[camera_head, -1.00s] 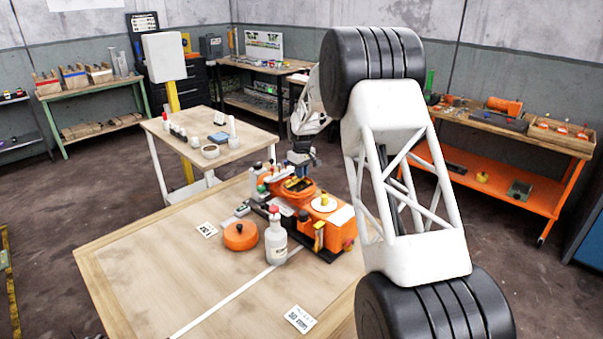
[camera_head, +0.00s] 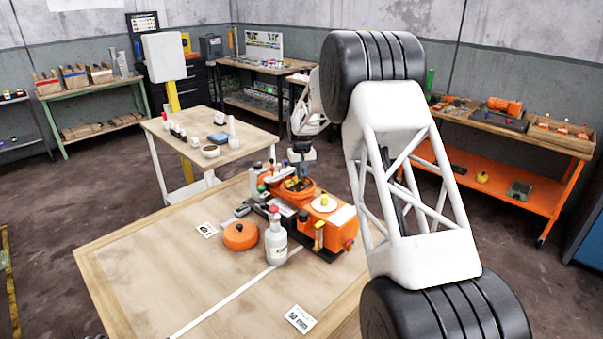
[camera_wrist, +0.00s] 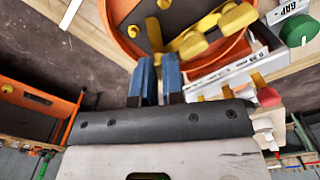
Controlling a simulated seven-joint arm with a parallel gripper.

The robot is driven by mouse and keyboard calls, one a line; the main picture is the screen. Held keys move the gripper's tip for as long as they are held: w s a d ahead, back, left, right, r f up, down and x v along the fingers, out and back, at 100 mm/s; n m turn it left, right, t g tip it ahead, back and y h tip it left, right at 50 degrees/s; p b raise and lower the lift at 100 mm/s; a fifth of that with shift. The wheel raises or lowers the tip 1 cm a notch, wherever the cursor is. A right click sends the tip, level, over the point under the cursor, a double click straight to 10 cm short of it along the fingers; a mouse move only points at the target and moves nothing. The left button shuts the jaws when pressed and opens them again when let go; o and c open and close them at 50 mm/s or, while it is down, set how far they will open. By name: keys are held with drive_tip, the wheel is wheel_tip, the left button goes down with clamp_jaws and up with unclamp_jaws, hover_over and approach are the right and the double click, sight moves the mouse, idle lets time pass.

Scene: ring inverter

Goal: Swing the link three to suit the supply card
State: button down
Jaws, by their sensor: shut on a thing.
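An orange machine (camera_head: 338,228) stands on the wooden table, with an open round orange housing (camera_head: 311,193) at its far end. In the wrist view the orange housing (camera_wrist: 112,22) holds several yellow links (camera_wrist: 194,44) with knobbed ends. My gripper (camera_wrist: 159,62) has its blue fingers over the housing edge, shut on one yellow link (camera_wrist: 154,33); which number it is, I cannot tell. In the head view my gripper (camera_head: 300,165) is above the housing, partly hiding it. Two printed cards lie on the table, one near the lid (camera_head: 207,230) and one in front (camera_head: 300,319); their print is unclear.
An orange round lid (camera_head: 240,236) and a white bottle (camera_head: 276,243) with a red cap stand left of the machine. A green knob (camera_wrist: 299,30) and a red knob (camera_wrist: 268,97) stand close to my gripper. The table's left part is clear.

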idle(0.3)
drive_tip(key=c, duration=1.5)
unclamp_jaws()
drive_tip(key=shift+n, duration=3)
drive_tip(key=r, duration=0.8)
drive_tip(key=shift+s+d+r, duration=0.15)
drive_tip(key=shift+s+r, duration=0.1)
drive_tip(key=s+d+r+m, duration=0.1)
drive_tip(key=s+d+r, duration=0.2)
drive_tip(key=s+r, duration=0.3)
drive_tip(key=s+d+r+m, duration=0.1)
drive_tip(key=s+d+r, duration=0.3)
drive_tip(key=s+r, duration=0.3)
drive_tip(key=shift+s+d+r+m+t, duration=0.25)
drive_tip(key=shift+s+m+t, duration=0.15)
drive_tip(key=shift+s, duration=2.5)
drive_tip(key=shift+c, duration=0.3)
